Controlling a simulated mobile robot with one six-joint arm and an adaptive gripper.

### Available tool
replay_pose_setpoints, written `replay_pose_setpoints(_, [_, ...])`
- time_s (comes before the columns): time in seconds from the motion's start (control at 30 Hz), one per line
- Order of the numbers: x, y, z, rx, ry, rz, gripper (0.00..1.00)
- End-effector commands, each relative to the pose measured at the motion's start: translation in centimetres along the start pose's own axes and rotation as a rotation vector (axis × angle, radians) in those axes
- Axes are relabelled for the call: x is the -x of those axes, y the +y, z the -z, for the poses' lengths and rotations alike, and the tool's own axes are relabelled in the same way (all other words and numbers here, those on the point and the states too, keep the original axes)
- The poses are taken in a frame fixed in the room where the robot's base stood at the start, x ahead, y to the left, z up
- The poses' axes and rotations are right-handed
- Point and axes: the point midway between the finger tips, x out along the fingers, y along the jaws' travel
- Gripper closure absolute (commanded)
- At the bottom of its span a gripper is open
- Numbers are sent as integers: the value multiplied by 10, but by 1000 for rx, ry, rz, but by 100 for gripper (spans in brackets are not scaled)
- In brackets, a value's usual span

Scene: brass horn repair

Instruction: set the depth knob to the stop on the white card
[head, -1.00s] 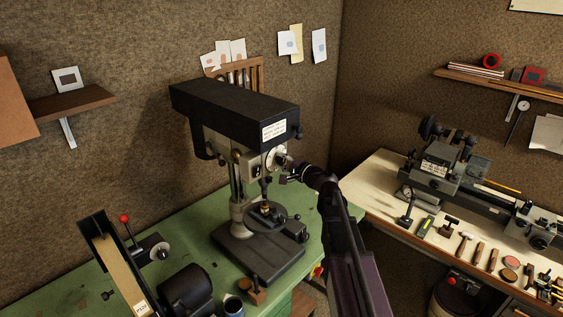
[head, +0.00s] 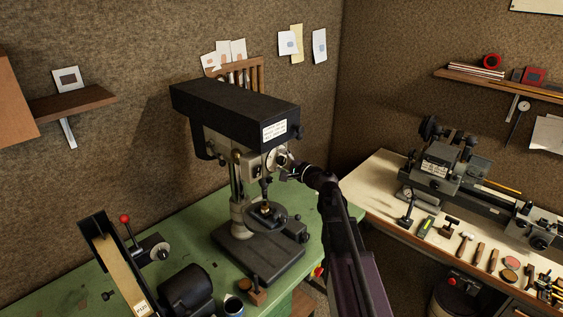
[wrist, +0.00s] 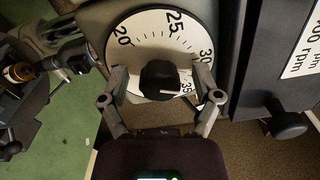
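The depth knob is a black round knob (wrist: 159,80) at the middle of a white dial (wrist: 150,32) marked 20, 25, 30 and 35. A short white line on the knob points right, toward the 30–35 side. My gripper (wrist: 163,84) has one finger on each side of the knob, with a gap on both sides. In the head view my gripper (head: 287,172) is at the front of the drill press (head: 235,110), partly covering the dial (head: 276,157). A white card (head: 274,130) is on the press head; its edge shows in the wrist view (wrist: 305,55), reading "rpm".
The press's round table (head: 266,215) and base stand below on the green bench (head: 195,225). A black side knob (wrist: 290,122) sticks out right of the dial. A lathe (head: 450,165) and hand tools occupy the pale right bench. Several papers hang on the back wall.

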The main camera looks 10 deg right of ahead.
Motion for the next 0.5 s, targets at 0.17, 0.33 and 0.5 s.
replay_pose_setpoints(0.17, [0, 0, 0, 1, 0, -1, 18])
replay_pose_setpoints(0.33, [3, 0, 0, 1, 0, -1, 18])
replay_pose_setpoints(0.5, [15, 1, -1, 1, 1, -1, 18])
